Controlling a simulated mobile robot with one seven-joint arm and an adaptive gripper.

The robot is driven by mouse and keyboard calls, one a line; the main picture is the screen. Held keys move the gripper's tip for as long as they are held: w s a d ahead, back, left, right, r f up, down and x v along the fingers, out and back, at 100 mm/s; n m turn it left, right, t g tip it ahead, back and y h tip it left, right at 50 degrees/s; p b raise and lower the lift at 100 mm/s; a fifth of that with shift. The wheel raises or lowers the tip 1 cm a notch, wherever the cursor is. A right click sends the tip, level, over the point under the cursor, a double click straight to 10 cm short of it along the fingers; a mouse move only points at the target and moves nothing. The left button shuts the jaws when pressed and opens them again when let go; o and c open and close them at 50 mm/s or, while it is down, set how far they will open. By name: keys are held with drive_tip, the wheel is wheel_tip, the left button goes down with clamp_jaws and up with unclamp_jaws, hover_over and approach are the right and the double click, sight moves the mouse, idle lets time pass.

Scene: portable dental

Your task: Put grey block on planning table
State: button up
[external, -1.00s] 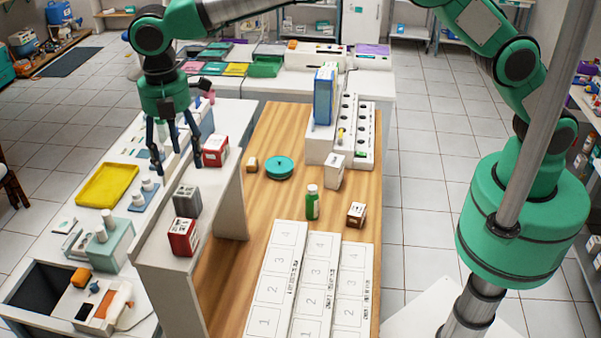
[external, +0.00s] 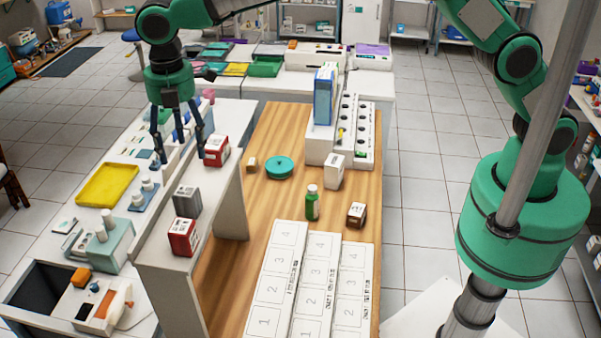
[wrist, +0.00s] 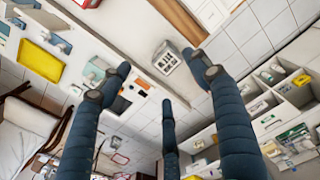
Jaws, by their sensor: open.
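The grey block (external: 187,201) stands on the long white raised shelf (external: 168,240), between two red-and-white boxes. It also shows in the wrist view (wrist: 167,57), beyond my fingertips and apart from them. My gripper (external: 178,150) is open and empty, pointing down above the shelf, behind the grey block and close to the far red-and-white box. Its three dark blue fingers are spread in the wrist view (wrist: 160,85). The wooden table (external: 255,205), which seems to be the planning table, lies right of the shelf.
The red-and-white boxes (external: 216,150) (external: 183,237) flank the block on the shelf. The wooden table holds a teal round dish (external: 279,167), a green bottle (external: 312,202), small boxes and numbered white strips (external: 275,275). Bare wood shows left of the bottle.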

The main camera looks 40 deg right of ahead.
drive_tip(key=w+d+r+m+t, duration=0.1)
drive_tip(key=w+d+r+m, duration=0.3)
drive_tip(key=d, duration=0.7)
drive_tip(key=w+d+r+m+y, duration=0.1)
drive_tip(key=w+d+r+m, duration=0.15)
drive_tip(key=d+r, duration=0.6)
drive_tip(key=w+d+r+m+t, duration=0.15)
drive_tip(key=w+d+r, duration=0.25)
drive_tip(key=d, duration=0.8)
drive_tip(key=s+d+r+m, duration=0.2)
drive_tip(key=d+m, duration=0.1)
drive_tip(key=d, duration=0.9)
drive_tip(key=s+d+r+m, duration=0.2)
drive_tip(key=d+m, duration=0.2)
drive_tip(key=d, duration=0.7)
drive_tip(key=s+d+f+m+t, duration=0.1)
drive_tip(key=s+d+f+m, duration=0.1)
drive_tip(key=s+d, duration=0.5)
drive_tip(key=s+d+f+m+t, duration=0.1)
drive_tip(key=s+d+f+m, duration=0.2)
drive_tip(key=s+d+m, duration=0.2)
drive_tip(key=s+d+f+m+t+h, duration=0.1)
drive_tip(key=s+d+f+m, duration=0.2)
drive_tip(key=s+d, duration=0.6)
drive_tip(key=d, duration=0.3)
drive_tip(key=shift+m, duration=0.4)
drive_tip(key=shift+d, duration=0.1)
